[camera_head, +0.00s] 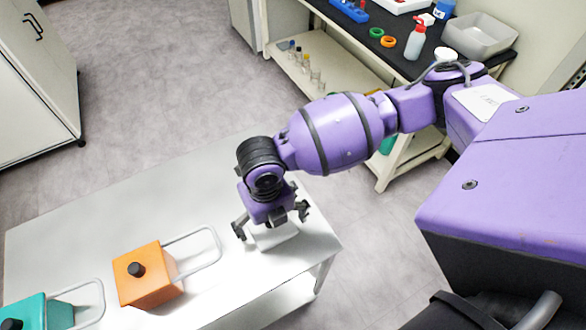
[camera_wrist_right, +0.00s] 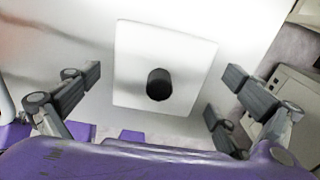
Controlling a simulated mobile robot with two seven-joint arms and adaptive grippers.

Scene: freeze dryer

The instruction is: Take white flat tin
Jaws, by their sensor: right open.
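The white flat tin (camera_head: 278,241) sits on the white table near its right end, mostly hidden under my right gripper in the head view. In the right wrist view the white tin (camera_wrist_right: 190,60) shows as a square white top with a black round knob (camera_wrist_right: 159,84) near its middle. My right gripper (camera_head: 271,222) is open above the tin. In the right wrist view its fingers (camera_wrist_right: 164,85) stand apart on the left and right of the tin, with no visible contact. My left gripper is not in view.
An orange tin (camera_head: 150,285) with a black knob and a wire handle stands left of the gripper on the white table (camera_head: 190,190). A teal tin (camera_head: 50,313) stands further left. A black-topped bench (camera_head: 385,62) holds bottles, rings and a grey bin (camera_head: 480,38) at the back.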

